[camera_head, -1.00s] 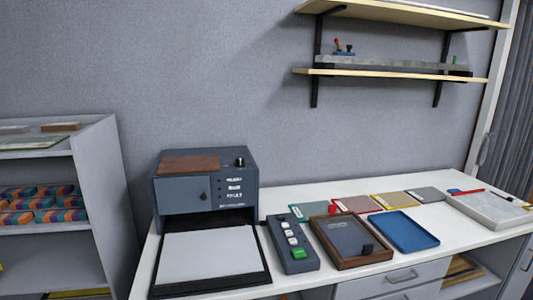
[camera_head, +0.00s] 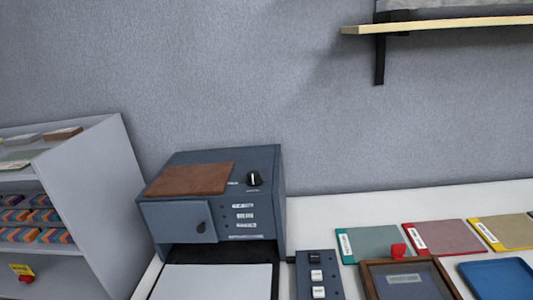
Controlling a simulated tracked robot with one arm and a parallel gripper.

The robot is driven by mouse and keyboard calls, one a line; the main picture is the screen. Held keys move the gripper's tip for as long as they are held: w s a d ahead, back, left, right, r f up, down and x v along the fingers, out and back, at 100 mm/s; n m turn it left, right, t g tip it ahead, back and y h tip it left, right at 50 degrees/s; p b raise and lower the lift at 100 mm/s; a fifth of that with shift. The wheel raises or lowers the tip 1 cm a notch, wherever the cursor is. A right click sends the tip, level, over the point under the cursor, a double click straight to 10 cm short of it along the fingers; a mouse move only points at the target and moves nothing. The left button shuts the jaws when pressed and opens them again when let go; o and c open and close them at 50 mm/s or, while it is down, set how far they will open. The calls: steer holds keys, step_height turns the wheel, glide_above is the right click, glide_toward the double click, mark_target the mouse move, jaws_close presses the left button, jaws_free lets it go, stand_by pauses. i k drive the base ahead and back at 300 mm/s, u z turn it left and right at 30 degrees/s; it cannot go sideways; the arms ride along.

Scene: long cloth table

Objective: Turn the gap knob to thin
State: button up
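A black gap knob (camera_head: 254,178) with a light pointer mark stands on the sloped top of a dark blue-grey machine (camera_head: 263,215), at its right side. Its pointer looks roughly upright in the picture. Small white labels (camera_head: 243,215) sit below it on the front, too small to read. A second small dark knob (camera_head: 201,227) is on the machine's front door (camera_head: 178,222). A brown plate (camera_head: 190,179) lies on top, left of the gap knob. My gripper is not in view.
A white board (camera_head: 215,283) lies before the machine. A button box (camera_head: 317,275), a wood-framed tray (camera_head: 372,280), a blue tray (camera_head: 500,278) and coloured folders (camera_head: 447,237) are to the right. A grey shelf unit (camera_head: 95,215) stands left; a wall shelf (camera_head: 440,25) hangs upper right.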

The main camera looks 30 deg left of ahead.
mark_target(254, 179)
steer(key=u, duration=0.45)
steer(key=i, duration=1)
steer(key=u, duration=0.8)
steer(key=k, duration=0.75)
steer(key=u, duration=0.25)
steer(key=i, duration=0.8)
steer(key=z, duration=0.1)
